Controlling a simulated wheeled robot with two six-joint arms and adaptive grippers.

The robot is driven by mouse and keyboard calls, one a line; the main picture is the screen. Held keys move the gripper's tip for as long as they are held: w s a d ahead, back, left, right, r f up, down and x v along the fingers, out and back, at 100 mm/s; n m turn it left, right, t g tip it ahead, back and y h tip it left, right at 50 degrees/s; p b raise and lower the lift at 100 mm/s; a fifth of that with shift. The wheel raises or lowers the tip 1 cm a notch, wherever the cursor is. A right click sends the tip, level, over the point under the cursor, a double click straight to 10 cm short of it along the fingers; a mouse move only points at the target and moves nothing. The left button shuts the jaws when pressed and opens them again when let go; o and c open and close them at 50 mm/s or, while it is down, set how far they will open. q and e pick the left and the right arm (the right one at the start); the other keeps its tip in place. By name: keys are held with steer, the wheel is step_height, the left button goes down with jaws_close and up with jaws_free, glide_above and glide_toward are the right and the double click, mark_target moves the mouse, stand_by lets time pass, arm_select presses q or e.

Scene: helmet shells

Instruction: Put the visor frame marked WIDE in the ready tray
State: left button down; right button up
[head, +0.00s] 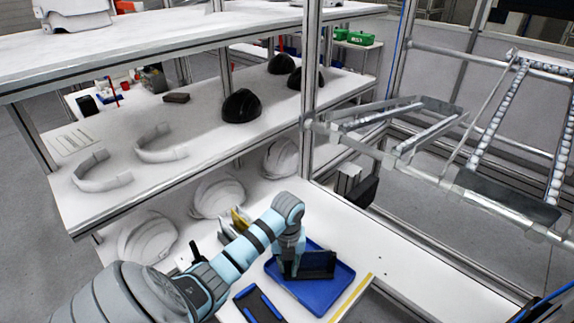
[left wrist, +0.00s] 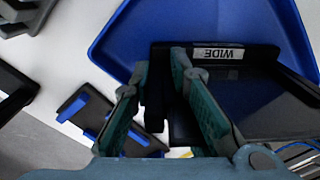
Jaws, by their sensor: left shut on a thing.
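The dark visor frame (head: 318,263) is in my left gripper (head: 291,272), over the blue tray (head: 338,297) on the white worktop. In the left wrist view the frame (left wrist: 262,58) carries a white label reading WIDE. The fingertips of my left gripper (left wrist: 168,75) are closed on the frame's edge near that label. The blue tray (left wrist: 135,28) spreads behind and beneath the frame. I cannot tell whether the frame touches the tray floor. My right gripper is in neither view.
A black and blue piece (head: 258,304) lies on the worktop left of the tray; it also shows in the left wrist view (left wrist: 95,112). A yellow strip (head: 352,297) runs along the tray's right. White helmet shells (head: 217,196) sit behind, below a shelf (head: 195,150). A metal post (head: 310,80) stands beyond.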

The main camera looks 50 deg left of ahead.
arm_select(q)
steer(key=c, duration=1.6)
jaws_free()
steer(key=shift+o, duration=0.2)
steer(key=shift+r, duration=0.1)
step_height(320, 180, up, 8)
steer(key=shift+w+a+f+p, duration=0.1)
steer(key=shift+p, duration=0.6)
step_height(320, 180, up, 5)
steer(key=p, duration=0.5)
steer(key=shift+f, duration=0.2)
steer(key=shift+f, duration=0.1)
